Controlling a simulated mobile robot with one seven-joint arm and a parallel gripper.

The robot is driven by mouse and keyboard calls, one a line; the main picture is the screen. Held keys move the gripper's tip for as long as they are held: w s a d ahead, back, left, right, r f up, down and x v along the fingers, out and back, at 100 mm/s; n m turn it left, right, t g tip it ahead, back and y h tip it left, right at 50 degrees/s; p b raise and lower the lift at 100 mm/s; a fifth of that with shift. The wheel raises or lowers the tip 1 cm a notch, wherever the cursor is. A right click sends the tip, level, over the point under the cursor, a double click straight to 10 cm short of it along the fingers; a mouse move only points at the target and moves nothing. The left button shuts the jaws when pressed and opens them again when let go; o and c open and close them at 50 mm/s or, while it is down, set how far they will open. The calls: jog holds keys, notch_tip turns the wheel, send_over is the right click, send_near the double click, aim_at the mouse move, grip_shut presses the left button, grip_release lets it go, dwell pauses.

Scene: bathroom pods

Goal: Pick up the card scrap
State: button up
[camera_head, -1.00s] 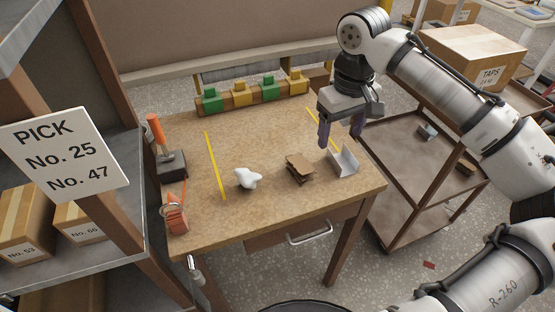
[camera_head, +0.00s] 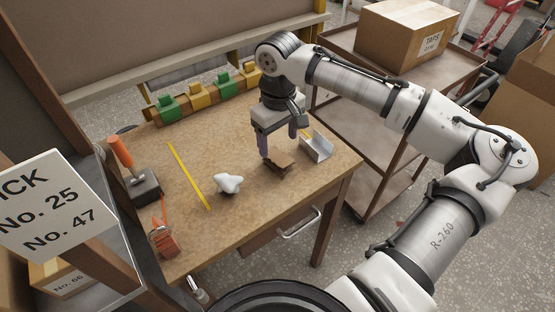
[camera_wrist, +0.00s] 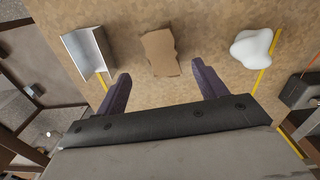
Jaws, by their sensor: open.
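The card scrap (camera_head: 281,163) is a small folded piece of brown cardboard lying on the wooden table (camera_head: 236,213). In the wrist view the card scrap (camera_wrist: 160,52) lies ahead of my gripper, between the lines of its two fingers. My gripper (camera_head: 279,146) points down above the table, just behind the scrap in the head view. Its purple fingers are apart and empty, and in the wrist view my gripper (camera_wrist: 160,88) shows a wide gap. The fingers do not visibly touch the scrap.
A grey metal angle piece (camera_head: 316,146) stands right of the scrap, and a white lump (camera_head: 228,184) lies left. Yellow strips mark the table. An orange-handled tool (camera_head: 135,173) and an orange strap roll (camera_head: 162,239) are at the left edge. Green and yellow blocks (camera_head: 208,90) line the back.

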aim_at(277, 155)
jog(key=shift+s+a+f+p, duration=0.1)
jog(key=shift+f+p, duration=0.2)
jog(key=shift+f, duration=1.4)
jog(key=shift+a+f+p, duration=0.1)
jog(key=shift+f+p, duration=0.15)
jog(key=shift+f, duration=1.4)
jog(key=c, duration=1.1)
jog(key=shift+o, duration=0.2)
jog(key=shift+r, duration=0.15)
